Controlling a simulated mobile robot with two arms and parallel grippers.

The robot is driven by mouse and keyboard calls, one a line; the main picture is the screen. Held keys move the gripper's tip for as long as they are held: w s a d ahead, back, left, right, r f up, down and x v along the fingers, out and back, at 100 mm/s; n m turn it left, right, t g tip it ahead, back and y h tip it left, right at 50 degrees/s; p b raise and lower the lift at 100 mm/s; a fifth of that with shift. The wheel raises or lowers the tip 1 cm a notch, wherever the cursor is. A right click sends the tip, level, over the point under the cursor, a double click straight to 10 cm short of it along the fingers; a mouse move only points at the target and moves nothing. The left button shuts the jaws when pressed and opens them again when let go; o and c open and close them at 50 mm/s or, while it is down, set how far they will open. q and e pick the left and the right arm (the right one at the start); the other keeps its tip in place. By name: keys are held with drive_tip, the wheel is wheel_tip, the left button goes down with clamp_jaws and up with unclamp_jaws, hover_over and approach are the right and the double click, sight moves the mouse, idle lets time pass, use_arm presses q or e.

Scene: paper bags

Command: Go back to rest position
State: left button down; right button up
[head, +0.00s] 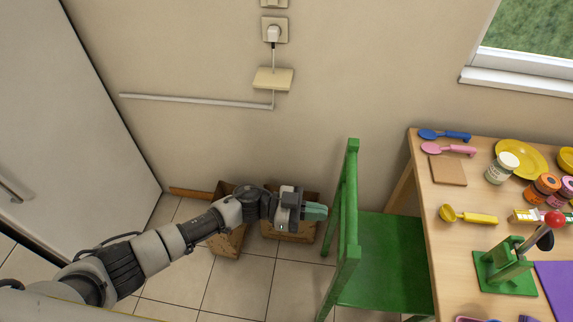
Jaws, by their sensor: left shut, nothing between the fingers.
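My left gripper (315,211) is shut and empty. My left arm reaches in from the lower left, and the gripper is over two brown paper bags on the floor by the wall. The left paper bag (228,243) is partly hidden behind my arm. The right paper bag (301,236) is partly hidden under the gripper. Whether the gripper touches the right bag I cannot tell. My right gripper is not in view.
A green chair (385,262) stands close to the right of the gripper. A wooden table (455,291) with jars, scoops and a green press (506,265) is at the right. A white cabinet (70,110) stands at the left. Tiled floor (235,290) lies in front of the bags.

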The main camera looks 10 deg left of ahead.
use_arm(q)
drive_tip(key=w+a+f+n+t+y, duration=0.1)
drive_tip(key=a+f+n+t+y, duration=0.4)
drive_tip(key=f, duration=0.4)
drive_tip(key=w+a+f+n+t+y, duration=0.1)
drive_tip(key=a+f+n+t+y, duration=0.2)
drive_tip(key=a+f+n+t, duration=0.45)
drive_tip(key=s+a+f+g+y, duration=0.1)
drive_tip(key=s+a+f+y, duration=0.15)
drive_tip(key=f, duration=0.35)
drive_tip(key=s+a+f+g+y, duration=0.1)
drive_tip(key=s+a+f+y, duration=0.15)
drive_tip(key=f, duration=0.25)
drive_tip(key=s+a+f+n+g+y, duration=0.1)
drive_tip(key=s+f, duration=0.4)
drive_tip(key=s, duration=0.6)
drive_tip(key=s+a+f+n+g+y, duration=0.1)
drive_tip(key=s+a+f+g, duration=0.3)
drive_tip(key=s, duration=0.8)
drive_tip(key=s+a+f+n+g+y, duration=0.1)
drive_tip(key=s+a+f+g+y, duration=0.2)
drive_tip(key=s+f, duration=0.3)
drive_tip(key=s+g, duration=0.1)
drive_tip(key=s, duration=0.4)
drive_tip(key=shift+s+a, duration=0.2)
drive_tip(key=shift+s, duration=0.1)
drive_tip(key=shift+n, duration=0.25)
